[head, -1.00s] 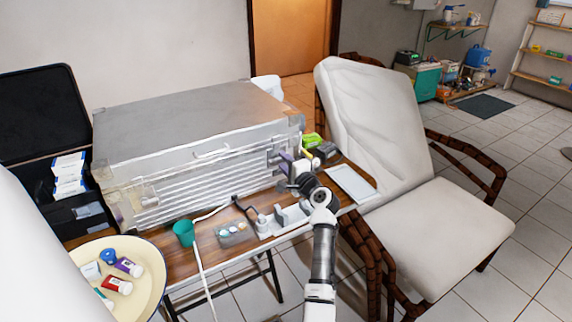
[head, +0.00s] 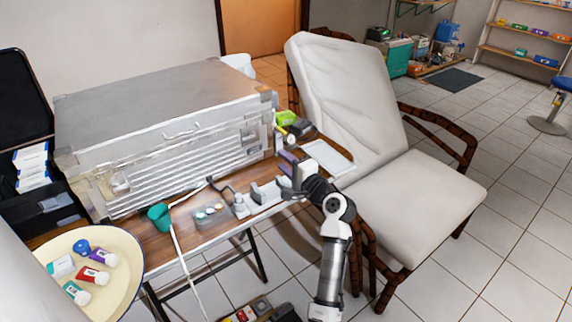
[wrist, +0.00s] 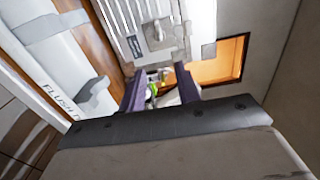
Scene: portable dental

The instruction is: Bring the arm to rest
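My arm reaches up from the bottom of the head view. My gripper (head: 284,168) is over the front right part of the wooden table (head: 185,212), in front of the silver case (head: 165,125). In the wrist view its two purple-padded fingers (wrist: 160,88) stand apart. Nothing is held between them; a small green item and the orange doorway show through the gap beyond. The white holder unit (head: 265,197), with "FLUSH" lettering visible in the wrist view (wrist: 55,85), lies close to the gripper. I cannot tell exactly how far the fingertips are from it.
A padded chair (head: 415,195) stands right of the table. A white tray (head: 328,157) and a green box (head: 286,118) are at the table's right end. A teal cup (head: 159,216) and cream dish (head: 125,250) are left. Open tiled floor (head: 510,215) lies far right.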

